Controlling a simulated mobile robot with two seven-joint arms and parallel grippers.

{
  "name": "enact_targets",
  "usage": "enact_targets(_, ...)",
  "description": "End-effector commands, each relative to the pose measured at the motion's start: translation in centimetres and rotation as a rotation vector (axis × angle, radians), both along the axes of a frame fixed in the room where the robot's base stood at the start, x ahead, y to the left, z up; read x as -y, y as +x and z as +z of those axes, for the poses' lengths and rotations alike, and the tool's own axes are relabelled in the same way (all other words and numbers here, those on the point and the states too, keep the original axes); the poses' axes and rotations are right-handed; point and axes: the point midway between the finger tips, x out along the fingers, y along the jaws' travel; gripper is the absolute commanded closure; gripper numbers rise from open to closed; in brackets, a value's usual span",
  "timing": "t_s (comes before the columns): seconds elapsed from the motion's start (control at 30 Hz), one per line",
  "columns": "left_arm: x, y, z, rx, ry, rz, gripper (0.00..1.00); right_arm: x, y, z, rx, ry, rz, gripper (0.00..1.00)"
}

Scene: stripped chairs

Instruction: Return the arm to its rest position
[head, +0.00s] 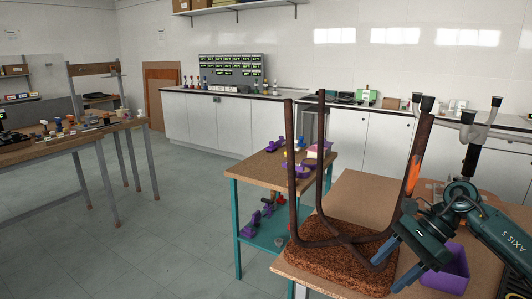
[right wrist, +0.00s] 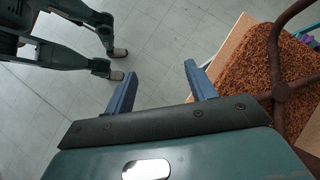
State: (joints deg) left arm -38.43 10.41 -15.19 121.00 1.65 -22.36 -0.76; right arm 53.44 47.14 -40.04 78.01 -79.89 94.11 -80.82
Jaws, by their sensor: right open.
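My right arm (head: 480,215) reaches in from the right edge of the head view, over the right side of the work table. Its gripper (head: 388,272) has blue fingers, spread apart with nothing between them. The gripper is beside the right end of an upturned chair's seat (head: 335,258), and I cannot tell if they touch. In the right wrist view the open fingers (right wrist: 160,75) point over bare floor, with the brown seat (right wrist: 268,85) to their right. My left gripper is not in view.
A purple bin (head: 447,272) sits close to my right arm. A teal cart (head: 240,165) with purple parts stands behind.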

Motion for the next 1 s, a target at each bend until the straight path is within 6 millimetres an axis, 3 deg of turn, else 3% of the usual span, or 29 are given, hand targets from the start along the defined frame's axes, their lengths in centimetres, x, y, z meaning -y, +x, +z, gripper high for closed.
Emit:
enact_targets(0.1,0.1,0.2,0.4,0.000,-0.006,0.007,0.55,-6.7,-1.3,-1.9,-0.104,0.236,-0.098,0.44)
enact_targets(0.2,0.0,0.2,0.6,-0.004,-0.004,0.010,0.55,-12.4,-2.7,-2.3,-0.267,0.492,-0.242,0.44)
enact_targets(0.33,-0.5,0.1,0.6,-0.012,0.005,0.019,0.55,-17.5,-4.3,-1.6,-0.595,0.849,-0.502,0.44)
enact_targets(0.43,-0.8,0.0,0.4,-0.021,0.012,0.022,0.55,-18.8,-4.8,-1.4,-0.913,1.100,-0.734,0.44)
enact_targets(0.53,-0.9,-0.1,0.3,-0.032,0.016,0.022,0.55,-18.3,-5.2,-2.5,-1.274,1.322,-0.987,0.44)
enact_targets(0.67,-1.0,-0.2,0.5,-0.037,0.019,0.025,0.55,-15.9,-6.6,-6.6,-1.785,1.564,-1.340,0.44)
enact_targets(0.73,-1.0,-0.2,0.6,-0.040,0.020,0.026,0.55,-14.5,-8.5,-9.8,-2.067,1.671,-1.536,0.44)
enact_targets(0.77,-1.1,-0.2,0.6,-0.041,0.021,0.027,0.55,-13.9,-9.5,-11.2,2.090,-1.635,1.550,0.44)
enact_targets(0.9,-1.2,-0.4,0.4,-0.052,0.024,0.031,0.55,-12.2,-15.0,-16.8,1.770,-1.227,1.307,0.44)
enact_targets(1.0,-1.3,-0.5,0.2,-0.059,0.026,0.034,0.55,-11.8,-18.3,-19.2,1.617,-1.062,1.198,0.44)
